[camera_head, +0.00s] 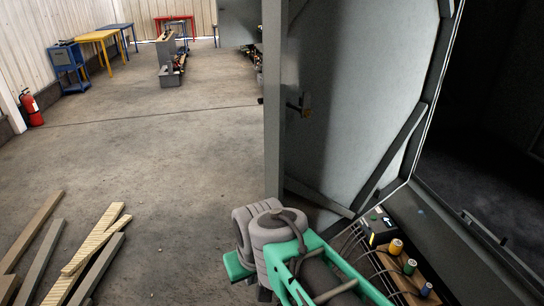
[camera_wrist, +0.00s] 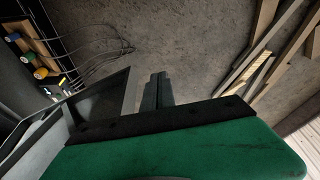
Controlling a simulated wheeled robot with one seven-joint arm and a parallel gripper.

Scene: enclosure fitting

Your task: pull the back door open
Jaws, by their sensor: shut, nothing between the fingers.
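A grey metal door (camera_head: 362,85), which I take to be the back door, stands open in the head view, swung out from the dark enclosure (camera_head: 485,135) at right. A small latch or handle (camera_head: 303,105) sits near its left edge. In the head view my green and grey arm is low in the middle, and its fingers cannot be made out. In the wrist view my gripper (camera_wrist: 157,90) is shut and empty. A grey framed panel edge (camera_wrist: 128,92) is just left of the fingers. Whether they touch it I cannot tell.
Wooden planks (camera_head: 85,255) lie on the floor at lower left. A wooden board with coloured spools (camera_head: 408,268) and cables is at lower right. A red fire extinguisher (camera_head: 31,108) and a yellow table (camera_head: 97,38) stand far left. The middle floor is clear.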

